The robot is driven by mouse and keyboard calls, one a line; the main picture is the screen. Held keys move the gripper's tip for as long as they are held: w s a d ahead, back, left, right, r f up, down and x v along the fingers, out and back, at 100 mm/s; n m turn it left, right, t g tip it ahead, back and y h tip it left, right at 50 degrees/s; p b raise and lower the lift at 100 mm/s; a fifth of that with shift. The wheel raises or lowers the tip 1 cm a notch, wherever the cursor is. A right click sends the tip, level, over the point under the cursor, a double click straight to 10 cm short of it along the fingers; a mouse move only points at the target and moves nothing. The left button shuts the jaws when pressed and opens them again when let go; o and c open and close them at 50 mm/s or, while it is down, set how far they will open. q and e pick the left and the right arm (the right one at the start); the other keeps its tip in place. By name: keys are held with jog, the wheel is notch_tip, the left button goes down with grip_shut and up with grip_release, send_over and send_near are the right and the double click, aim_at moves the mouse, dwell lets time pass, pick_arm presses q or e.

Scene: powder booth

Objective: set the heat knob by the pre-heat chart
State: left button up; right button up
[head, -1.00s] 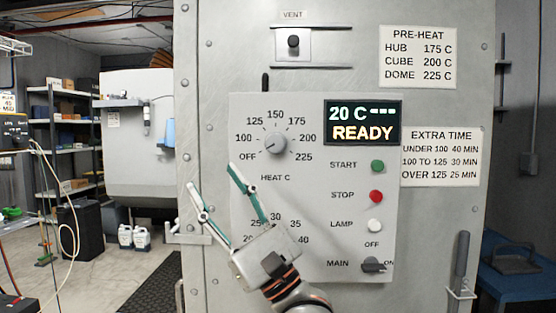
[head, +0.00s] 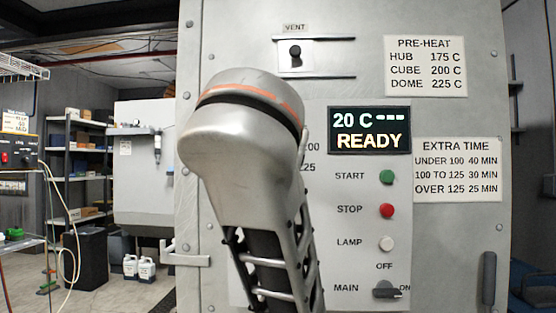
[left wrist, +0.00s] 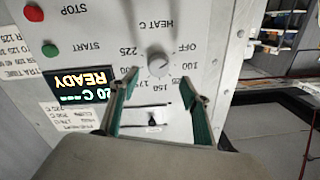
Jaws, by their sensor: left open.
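The round grey heat knob (left wrist: 159,65) shows upside down in the left wrist view, with its pointer toward OFF. My left gripper (left wrist: 161,78) is open, its green-lined fingers spread on either side of the dial, tips close to the knob; I cannot tell whether they touch it. In the head view my arm hides the knob, most of the dial and the gripper. The pre-heat chart (head: 425,66) reads HUB 175 C, CUBE 200 C, DOME 225 C. The display (head: 369,130) reads 20 C, dashes and READY. My right gripper is not in view.
Right of the dial are the green START button (head: 386,177), red STOP button (head: 386,210), white LAMP button (head: 386,243) and MAIN switch (head: 387,289), turned to ON. The vent slider (head: 295,53) is above. An extra time chart (head: 457,170) hangs at right.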

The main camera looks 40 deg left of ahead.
pick_arm(q)
jog(key=b+x, duration=0.2)
jog(key=x, duration=0.5)
jog(key=shift+w, duration=0.4)
jog(key=shift+a+r, duration=0.1)
jog(key=c, duration=1.1)
